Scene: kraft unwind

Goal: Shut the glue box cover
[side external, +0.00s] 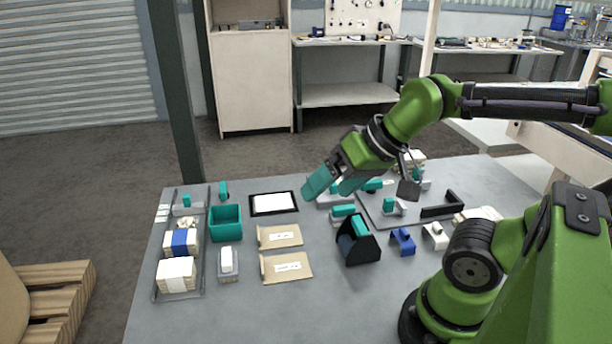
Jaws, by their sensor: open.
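My gripper (335,183) has teal fingertips held apart. It hangs empty above the middle of the grey table, behind a dark open-fronted box. I cannot tell for sure which item is the glue box. The dark box (359,253) stands at the table's centre right, with teal pieces at its top. An open teal bin (226,228) stands at the left. A small clear box (228,272) with a white piece on it stands in front of the bin. No cover can be made out clearly. My gripper partly hides the items behind it.
A long tray (163,290) with banded stacks lies along the table's left edge. Kraft envelopes (287,267) and a black-framed sheet (274,203) lie mid-table. Blue (403,241) and white (435,236) brackets stand at the right. The front left of the table (200,325) is bare.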

